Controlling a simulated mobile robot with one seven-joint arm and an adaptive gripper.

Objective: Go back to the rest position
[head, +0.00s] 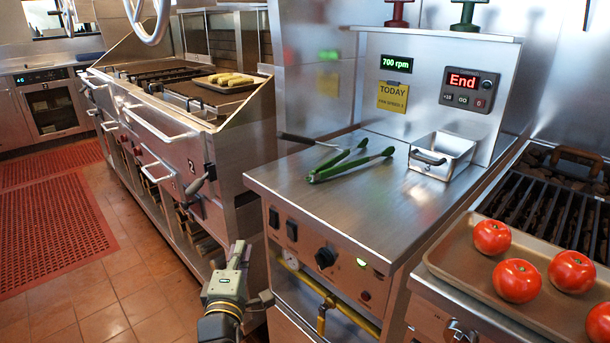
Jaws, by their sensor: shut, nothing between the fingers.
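My gripper (240,248) is at the bottom of the head view, left of the steel counter unit (312,186) and in front of its left side. Its fingers are small in the picture and look closed, with nothing seen between them. It is apart from the tongs and the other loose items. Green-tipped tongs (345,165) lie on the counter top with their arms spread.
A steel basket (441,157) stands right of the tongs. A tray (455,250) with several tomatoes (518,280) is at the right, by a char grill (560,190). A range (150,120) stands at the left. Floor with red mats (55,235) is clear.

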